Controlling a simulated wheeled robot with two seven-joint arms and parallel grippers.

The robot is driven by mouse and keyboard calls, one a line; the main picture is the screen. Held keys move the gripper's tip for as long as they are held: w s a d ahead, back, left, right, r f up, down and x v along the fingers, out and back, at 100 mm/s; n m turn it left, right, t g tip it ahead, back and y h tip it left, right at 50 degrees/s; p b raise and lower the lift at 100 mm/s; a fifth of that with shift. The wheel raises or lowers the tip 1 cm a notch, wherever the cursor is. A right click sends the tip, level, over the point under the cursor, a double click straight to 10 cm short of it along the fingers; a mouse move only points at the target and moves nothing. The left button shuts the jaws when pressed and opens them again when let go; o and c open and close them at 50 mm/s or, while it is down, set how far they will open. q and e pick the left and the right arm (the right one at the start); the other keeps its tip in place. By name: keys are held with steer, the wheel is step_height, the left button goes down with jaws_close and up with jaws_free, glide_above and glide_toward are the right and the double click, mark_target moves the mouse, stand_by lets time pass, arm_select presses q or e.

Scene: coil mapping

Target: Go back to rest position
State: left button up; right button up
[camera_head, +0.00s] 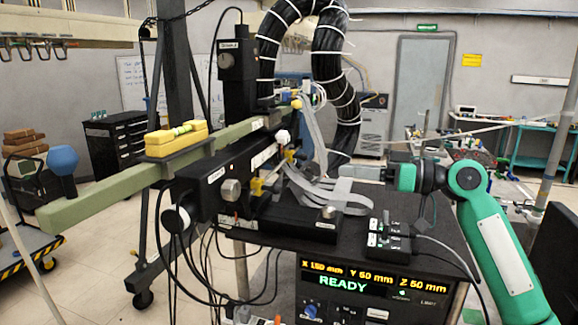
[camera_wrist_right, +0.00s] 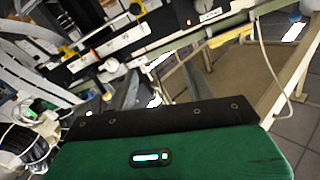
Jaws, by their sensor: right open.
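My right arm, green and black, comes in from the right in the head view. Its gripper (camera_head: 362,173) points left above the back right part of the black bench top (camera_head: 440,232) and is open, with nothing seen between its fingers. The coil mapping stage (camera_head: 235,180), with a black rail and a long pale green beam (camera_head: 100,199), stands left of the gripper. My left gripper is not in view.
A small switch box (camera_head: 389,240) with cables sits on the bench below my right arm. A display (camera_head: 374,286) reads READY. A thick black cable loop (camera_head: 329,60) rises behind the stage. A cart (camera_head: 40,235) stands left, a teal workbench (camera_head: 540,160) at the back right.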

steer(key=s+a+f+m+h, duration=0.1)
steer(key=s+f+m+h, duration=0.15)
steer(key=f, duration=1.15)
steer(key=s+a+f+m+h, duration=0.1)
steer(key=s+f+h, duration=0.2)
steer(key=f, duration=1.1)
steer(key=s+d+f+m+h, duration=0.35)
steer(key=s+f+h, duration=0.25)
steer(key=s+f, duration=0.95)
steer(key=s+d+f+m+g+h, duration=0.1)
steer(key=s+d+f+h, duration=0.25)
steer(key=s, duration=0.45)
steer(key=s+d+f+m+g+h, duration=0.1)
steer(key=s+d+f+h, duration=0.1)
steer(key=s+d+f, duration=0.4)
step_height(320, 180, down, 29)
steer(key=s+a+g, duration=0.1)
steer(key=s, duration=0.1)
steer(key=s+d+f+g, duration=0.1)
steer(key=s+d+f, duration=0.2)
steer(key=s+f, duration=1.5)
steer(key=shift+s+d+f+g, duration=0.15)
steer(key=shift+s+f+g, duration=0.2)
steer(key=shift+f, duration=0.2)
